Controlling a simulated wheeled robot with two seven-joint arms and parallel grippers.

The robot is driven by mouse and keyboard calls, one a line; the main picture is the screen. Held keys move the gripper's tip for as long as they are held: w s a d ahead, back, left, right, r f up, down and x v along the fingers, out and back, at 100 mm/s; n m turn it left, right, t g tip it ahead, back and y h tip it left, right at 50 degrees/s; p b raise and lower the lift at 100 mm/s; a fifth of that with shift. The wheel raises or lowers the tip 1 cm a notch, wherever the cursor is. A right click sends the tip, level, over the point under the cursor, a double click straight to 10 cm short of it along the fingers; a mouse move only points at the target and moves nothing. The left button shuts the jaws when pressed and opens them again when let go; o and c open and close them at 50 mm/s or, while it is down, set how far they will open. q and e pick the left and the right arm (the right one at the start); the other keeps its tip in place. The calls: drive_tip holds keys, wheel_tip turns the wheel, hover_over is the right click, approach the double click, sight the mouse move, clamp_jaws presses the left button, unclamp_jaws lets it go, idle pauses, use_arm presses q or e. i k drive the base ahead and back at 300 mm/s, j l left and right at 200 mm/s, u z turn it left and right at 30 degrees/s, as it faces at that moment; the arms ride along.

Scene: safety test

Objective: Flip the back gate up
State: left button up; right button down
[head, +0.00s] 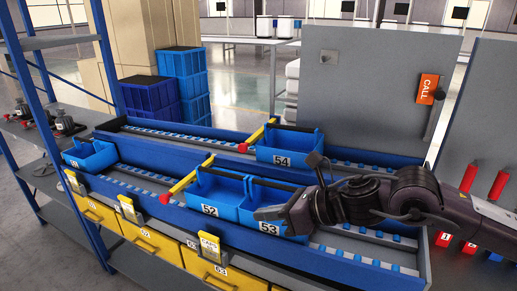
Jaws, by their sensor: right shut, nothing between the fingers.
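The back gate (258,136), a yellow bar with red ends, slants across the back roller lane at the left side of blue bin 54 (285,147). A similar front gate (190,178) stands at the left side of bin 52 (213,193) on the front lane. My right gripper (262,213) is shut and empty. It comes in from the right, in front of bin 53 (262,192) and partly covering it. It is nearer to the camera than the back gate and apart from it. My left gripper is not in view.
Blue bin 51 (90,155) sits at the left end of the front lane. Yellow drawers (152,243) line the rack's front. A grey panel (365,85) with an orange call sign (428,88) stands behind. Blue crates (181,75) are stacked at the back left.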

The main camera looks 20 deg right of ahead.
sight(242, 148)
drive_tip(key=i+l, duration=0.35)
drive_tip(key=l, duration=0.15)
drive_tip(key=i+l, duration=0.3)
drive_tip(key=l, duration=0.2)
